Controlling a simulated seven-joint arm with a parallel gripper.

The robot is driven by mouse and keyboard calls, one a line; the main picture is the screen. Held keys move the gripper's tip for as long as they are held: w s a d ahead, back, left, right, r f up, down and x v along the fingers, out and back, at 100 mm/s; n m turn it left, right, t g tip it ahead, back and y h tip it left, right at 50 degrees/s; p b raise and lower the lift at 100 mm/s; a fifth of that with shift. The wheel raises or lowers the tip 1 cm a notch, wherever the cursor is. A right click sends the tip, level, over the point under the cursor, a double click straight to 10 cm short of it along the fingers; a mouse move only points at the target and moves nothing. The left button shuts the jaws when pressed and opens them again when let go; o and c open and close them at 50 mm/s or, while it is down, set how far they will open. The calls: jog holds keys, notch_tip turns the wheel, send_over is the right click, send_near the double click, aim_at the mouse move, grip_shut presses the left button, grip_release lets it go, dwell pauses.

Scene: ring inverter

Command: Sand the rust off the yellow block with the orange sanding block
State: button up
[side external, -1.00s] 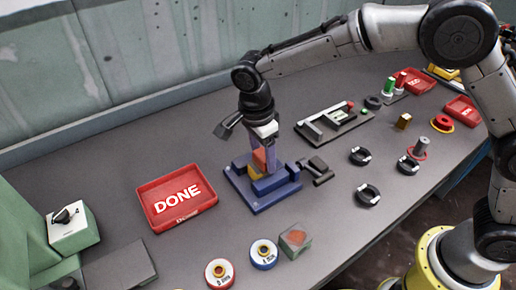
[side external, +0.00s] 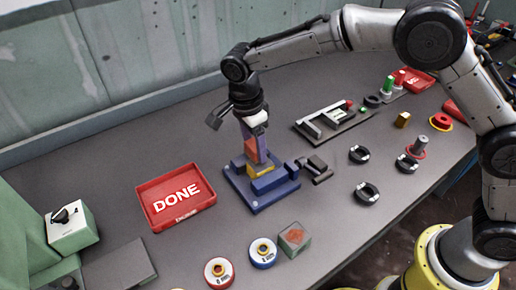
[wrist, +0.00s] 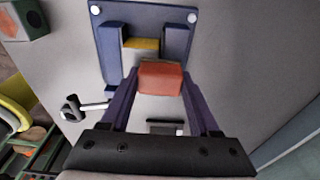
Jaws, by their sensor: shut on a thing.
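The yellow block (side external: 260,171) sits in a blue vise fixture (side external: 236,186) on the bench. It also shows in the wrist view (wrist: 141,44), partly hidden by the fixture's jaws and the orange block. My gripper (side external: 256,152) is shut on the orange sanding block (side external: 251,148), which sits between the purple fingers in the wrist view (wrist: 160,78). The sanding block is at the yellow block's far left side in the side view, slightly higher. I cannot tell whether the two touch. No rust can be made out on the visible part of the yellow block.
A red DONE tray (side external: 178,197) lies left of the fixture. A cube with a rusty patch (side external: 295,238) and two tape-like rolls (side external: 263,253) are in front. The vise handle (side external: 316,169) sticks out right. Black rings (side external: 367,193) lie further right.

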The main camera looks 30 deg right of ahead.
jog(key=s, duration=0.5)
jog(key=shift+s, duration=0.4)
notch_tip(320, 180, up, 8)
dwell(0.3)
jog(key=shift+w, duration=0.15)
dwell(0.4)
